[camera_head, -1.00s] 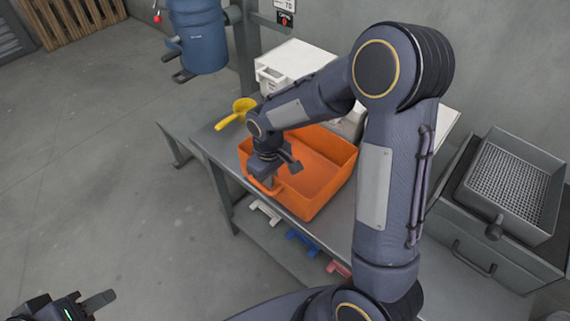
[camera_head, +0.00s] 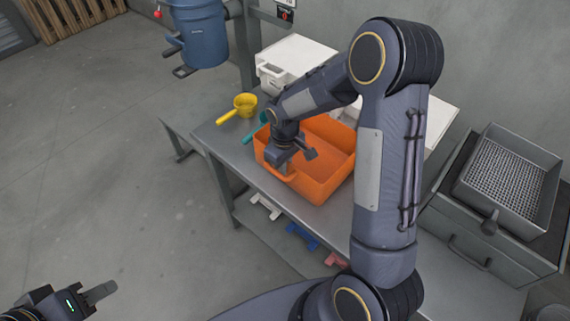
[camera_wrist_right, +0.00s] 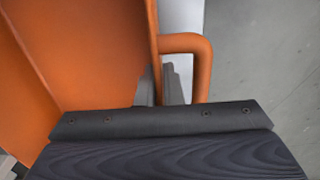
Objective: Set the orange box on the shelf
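The orange box (camera_head: 325,182) is an open bin with a loop handle on its front wall. It sits at or just above the metal bench top, and whether it touches cannot be told. My right gripper (camera_head: 285,168) reaches down to its front-left side. In the right wrist view the fingers (camera_wrist_right: 163,86) close on the box's edge at the handle (camera_wrist_right: 203,62), with the orange wall on the left. My left gripper (camera_head: 88,296) is at the bottom left, far from the box and partly cut off. A lower shelf (camera_head: 262,228) runs under the bench.
A yellow scoop (camera_head: 243,104) and a teal-handled tool (camera_head: 256,132) lie left of the box. A white container (camera_head: 296,62) stands behind. A grey tray with mesh (camera_head: 508,180) stands right. White, blue (camera_head: 302,237) and red pieces show below the bench. Floor at left is clear.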

